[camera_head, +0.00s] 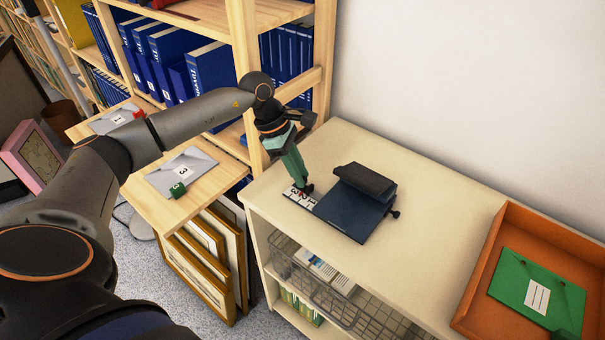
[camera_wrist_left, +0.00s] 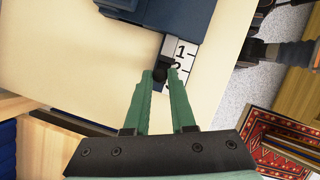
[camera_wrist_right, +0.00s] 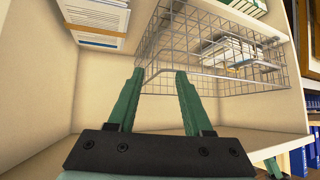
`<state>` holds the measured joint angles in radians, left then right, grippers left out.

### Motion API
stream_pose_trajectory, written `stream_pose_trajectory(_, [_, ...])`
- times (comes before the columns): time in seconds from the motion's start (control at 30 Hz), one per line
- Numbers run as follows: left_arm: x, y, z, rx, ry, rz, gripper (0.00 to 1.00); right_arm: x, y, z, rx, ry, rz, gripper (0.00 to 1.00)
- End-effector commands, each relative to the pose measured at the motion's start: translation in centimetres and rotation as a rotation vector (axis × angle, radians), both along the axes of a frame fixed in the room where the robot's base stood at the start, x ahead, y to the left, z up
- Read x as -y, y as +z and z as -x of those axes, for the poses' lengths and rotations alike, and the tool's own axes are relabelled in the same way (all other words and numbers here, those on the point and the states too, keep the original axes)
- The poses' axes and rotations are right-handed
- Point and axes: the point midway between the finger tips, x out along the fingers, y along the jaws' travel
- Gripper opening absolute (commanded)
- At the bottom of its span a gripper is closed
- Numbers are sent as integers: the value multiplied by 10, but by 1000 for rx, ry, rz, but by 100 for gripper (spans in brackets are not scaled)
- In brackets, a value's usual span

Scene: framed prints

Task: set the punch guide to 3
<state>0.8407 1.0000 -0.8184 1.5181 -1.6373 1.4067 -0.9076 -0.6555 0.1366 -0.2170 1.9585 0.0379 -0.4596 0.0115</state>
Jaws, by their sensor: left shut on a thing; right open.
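The dark blue hole punch (camera_head: 350,212) sits on the cream cabinet top, with a black lever. Its white guide scale (camera_head: 299,197) sticks out to the left with black numbers. In the left wrist view the scale (camera_wrist_left: 181,49) shows a 1 near the punch body and a partly covered 2 further out. My left gripper (camera_head: 302,187) points down at the scale and is shut on the small dark guide knob (camera_wrist_left: 160,74). The number exactly at the knob is hard to read. My right gripper (camera_wrist_right: 155,72) is open and empty, facing the cabinet's shelf space.
An orange tray (camera_head: 477,285) with a green envelope (camera_head: 540,292) stands at the right. A wire basket (camera_wrist_right: 220,50) is inside the cabinet. Grey envelopes marked 3 (camera_head: 182,172) and 1 (camera_head: 115,118) lie on wooden surfaces at left. The cabinet top behind the punch is clear.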

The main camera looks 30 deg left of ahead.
Motion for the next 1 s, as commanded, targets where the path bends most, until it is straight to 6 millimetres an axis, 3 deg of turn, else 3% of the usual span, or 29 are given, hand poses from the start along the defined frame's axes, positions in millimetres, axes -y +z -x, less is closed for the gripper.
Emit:
stream_pose_trajectory(0.1, [-18,-1,-2,3,6,-2,0,-2,-8,0,-7,5,-2,50])
stream_pose_trajectory(0.37, [-20,1,-2,2,3,-2,0,-6,0,-4,3,9,-8,50])
stream_pose_trajectory(0.4, [-20,1,-2,2,3,-2,26,-6,0,-4,3,9,-8,50])
stream_pose_trajectory(0.63, [-20,1,-2,2,2,-1,52,-6,-1,-4,3,11,-8,50])
stream_pose_trajectory(1.0, [-22,7,-1,4,3,-1,54,-6,-2,-3,2,11,-7,50])
